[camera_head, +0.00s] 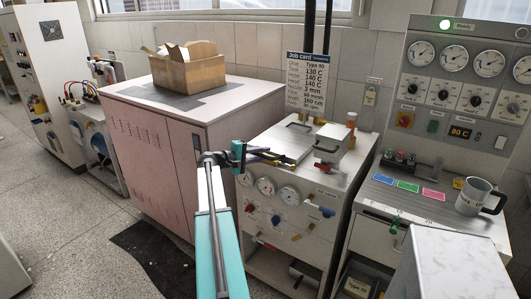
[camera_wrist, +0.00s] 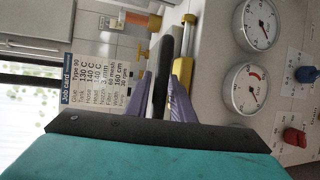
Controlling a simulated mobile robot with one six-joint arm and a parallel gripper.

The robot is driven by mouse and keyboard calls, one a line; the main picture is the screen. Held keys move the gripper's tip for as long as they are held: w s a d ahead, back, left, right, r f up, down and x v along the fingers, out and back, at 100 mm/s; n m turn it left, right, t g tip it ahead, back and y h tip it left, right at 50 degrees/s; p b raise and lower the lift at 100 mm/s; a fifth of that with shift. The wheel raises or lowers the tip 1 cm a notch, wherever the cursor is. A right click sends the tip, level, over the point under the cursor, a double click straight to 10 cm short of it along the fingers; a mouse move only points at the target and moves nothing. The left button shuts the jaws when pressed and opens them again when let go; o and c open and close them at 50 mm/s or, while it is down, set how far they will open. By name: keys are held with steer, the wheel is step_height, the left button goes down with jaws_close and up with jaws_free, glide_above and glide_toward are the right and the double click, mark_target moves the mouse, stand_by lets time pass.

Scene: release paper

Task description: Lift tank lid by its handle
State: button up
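The tank lid (camera_head: 287,142) is a flat grey metal plate on top of the white gauge cabinet. My gripper (camera_head: 270,156) is at the left front edge of this top, low and close to the lid. In the wrist view, a dark rounded bar (camera_wrist: 165,45), which looks like the lid's handle, lies between the two purple fingers of my gripper (camera_wrist: 166,78). The bar reaches past the fingertips. Whether the fingers touch it on both sides cannot be told. The lid appears down on the cabinet top.
A white box-shaped unit (camera_head: 331,145) and an orange-capped bottle (camera_head: 351,120) stand right of the lid. Gauges (camera_head: 266,187) line the cabinet front. A job card (camera_head: 307,83) hangs behind. A cardboard box (camera_head: 187,68) sits on the left cabinet. A mug (camera_head: 474,199) is at right.

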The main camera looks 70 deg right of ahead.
steer(key=shift+s+d+f, duration=0.1)
steer(key=shift+s+d, duration=0.35)
steer(key=shift+d, duration=0.1)
jaws_close()
steer(key=shift+w, duration=0.1)
